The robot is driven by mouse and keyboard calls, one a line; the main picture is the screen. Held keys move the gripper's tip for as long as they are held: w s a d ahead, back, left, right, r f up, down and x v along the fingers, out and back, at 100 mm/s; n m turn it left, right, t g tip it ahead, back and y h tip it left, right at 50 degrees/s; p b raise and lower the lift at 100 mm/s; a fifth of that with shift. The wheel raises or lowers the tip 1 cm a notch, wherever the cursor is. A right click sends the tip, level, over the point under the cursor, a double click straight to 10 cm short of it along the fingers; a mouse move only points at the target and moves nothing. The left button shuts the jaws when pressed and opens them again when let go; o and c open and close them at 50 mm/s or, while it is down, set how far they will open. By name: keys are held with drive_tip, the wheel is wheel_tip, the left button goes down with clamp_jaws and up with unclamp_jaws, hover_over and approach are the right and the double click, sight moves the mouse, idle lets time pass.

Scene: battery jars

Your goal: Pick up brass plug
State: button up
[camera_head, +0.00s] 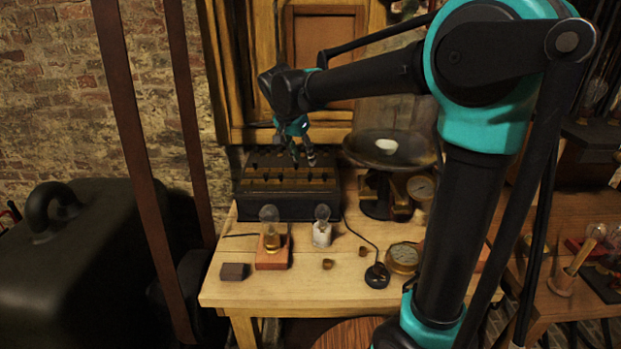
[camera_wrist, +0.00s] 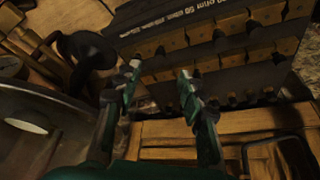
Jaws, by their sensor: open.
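Two small brass-coloured pieces lie on the wooden table: one nearer the front edge (camera_head: 327,264) and one a little behind it to the right (camera_head: 362,251). They are too small for me to tell which is the brass plug. My gripper (camera_head: 297,160) hangs over the dark battery box (camera_head: 288,207) at the back of the table, well behind and above the brass pieces. In the wrist view its two fingers (camera_wrist: 159,71) are apart with nothing between them. There the box (camera_wrist: 190,61), with wooden blocks and dark knobs, fills the space beyond the fingertips.
A bulb on a red-brown base (camera_head: 272,259), a bulb on a white holder (camera_head: 322,233) and a dark block (camera_head: 234,271) stand on the table (camera_head: 310,291). A gauge (camera_head: 403,258), a corded black knob (camera_head: 377,276) and a scale with a bowl (camera_head: 390,150) are at the right.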

sight(309, 174)
drive_tip(key=shift+x, duration=4.25)
drive_tip(key=shift+a, duration=0.1)
clamp_jaws()
